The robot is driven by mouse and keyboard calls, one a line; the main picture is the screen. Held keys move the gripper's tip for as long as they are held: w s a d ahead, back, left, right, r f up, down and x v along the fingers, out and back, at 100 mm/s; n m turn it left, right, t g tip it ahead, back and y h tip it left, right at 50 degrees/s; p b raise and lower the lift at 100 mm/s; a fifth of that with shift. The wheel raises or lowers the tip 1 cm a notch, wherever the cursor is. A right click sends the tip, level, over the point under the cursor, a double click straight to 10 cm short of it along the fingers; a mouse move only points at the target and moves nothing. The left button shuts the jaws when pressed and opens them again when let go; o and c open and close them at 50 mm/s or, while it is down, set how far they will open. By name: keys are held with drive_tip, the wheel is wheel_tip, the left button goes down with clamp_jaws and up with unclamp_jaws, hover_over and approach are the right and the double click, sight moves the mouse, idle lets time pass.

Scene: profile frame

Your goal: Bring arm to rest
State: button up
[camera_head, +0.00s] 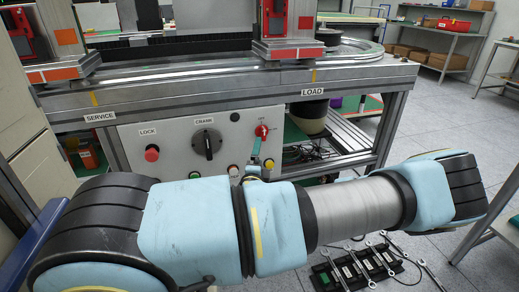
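My arm (190,220), in light blue padding with black joints and a grey ribbed sleeve, stretches across the foreground from lower left to a bent joint at right. A narrow teal piece (256,148) rises above the arm just below the red knob (262,130) on the control panel. It may be a finger of my gripper, and I cannot tell whether it touches the knob. The rest of my gripper is hidden behind the arm, so its opening does not show.
Several wrenches (365,262) lie on a dark tray at lower right. A table leg (487,215) stands right of my arm.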

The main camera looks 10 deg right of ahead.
drive_tip(key=shift+s+a, duration=0.15)
drive_tip(key=shift+s, duration=0.35)
drive_tip(key=s+a+f+n+g+y, duration=0.4)
drive_tip(key=a+f+n+g+y, duration=0.35)
drive_tip(key=a+n+g, duration=0.55)
drive_tip(key=s+a+r+n+g+h+p, duration=0.1)
drive_tip(key=r+p, duration=0.3)
drive_tip(key=r, duration=0.6)
drive_tip(key=s+a+r+n+g+h+p, duration=0.1)
drive_tip(key=s+r+n+p, duration=0.2)
drive_tip(key=r, duration=0.8)
drive_tip(key=s+a+r+n+h+p, duration=0.1)
drive_tip(key=s+r+n+p, duration=0.1)
drive_tip(key=r+p, duration=0.5)
wheel_tip(320, 180, up, 4)
drive_tip(key=shift+s+a+f+n+g, duration=0.3)
drive_tip(key=shift+s+a+g, duration=0.1)
drive_tip(key=shift+s, duration=0.1)
